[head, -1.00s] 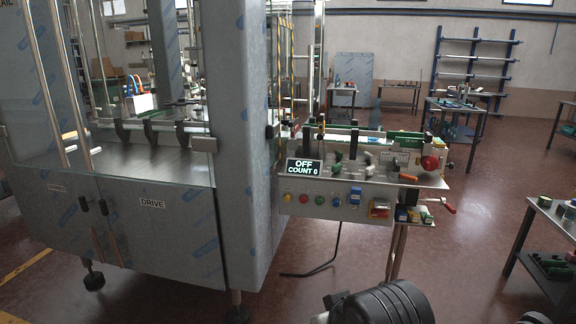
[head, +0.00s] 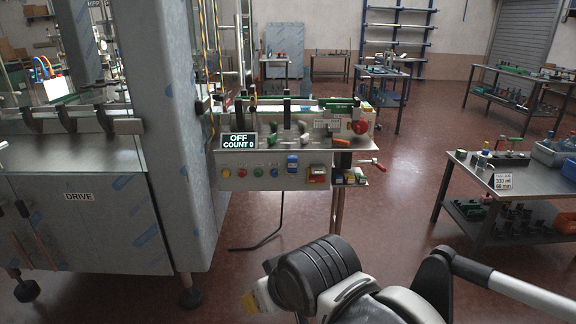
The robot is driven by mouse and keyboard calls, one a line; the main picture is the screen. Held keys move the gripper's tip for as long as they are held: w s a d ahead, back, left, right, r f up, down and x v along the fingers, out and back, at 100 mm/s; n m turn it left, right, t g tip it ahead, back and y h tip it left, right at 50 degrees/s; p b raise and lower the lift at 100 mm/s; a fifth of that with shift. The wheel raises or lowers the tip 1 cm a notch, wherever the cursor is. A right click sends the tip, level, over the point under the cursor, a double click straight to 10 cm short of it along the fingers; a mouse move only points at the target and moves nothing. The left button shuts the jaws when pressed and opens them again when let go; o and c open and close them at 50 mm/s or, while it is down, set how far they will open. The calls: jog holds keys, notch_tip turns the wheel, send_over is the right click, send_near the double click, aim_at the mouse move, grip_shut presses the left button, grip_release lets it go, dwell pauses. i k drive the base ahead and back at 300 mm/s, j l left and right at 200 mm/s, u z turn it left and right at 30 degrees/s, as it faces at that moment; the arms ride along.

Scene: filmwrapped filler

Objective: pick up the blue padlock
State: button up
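A small blue item (head: 292,163) is on the front control panel of the filler's side unit, right of the row of coloured buttons. It may be the blue padlock, but it is too small to tell. A small tray (head: 352,183) below the panel's right end holds several small coloured pieces, too small to make out singly. My black and grey arm shows at the bottom middle, well in front of the panel. My gripper's fingers cannot be made out in this view.
A display reading OFF, COUNT 0 (head: 238,141) stands at the panel's left. The large filler cabinet (head: 178,150) blocks the left. A work table (head: 455,165) with bins and a sign stands at the right. Red floor (head: 400,200) is open between panel and table.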

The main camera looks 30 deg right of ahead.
aim_at(293, 160)
jog(key=i+j+z, duration=0.2)
jog(key=z, duration=0.15)
jog(key=i+j+z, duration=0.3)
jog(key=j+z, duration=0.35)
jog(key=i+j+z, duration=0.1)
jog(key=j+z, duration=0.2)
jog(key=j, duration=0.2)
jog(key=j+z, duration=0.35)
jog(key=i+j, duration=0.05)
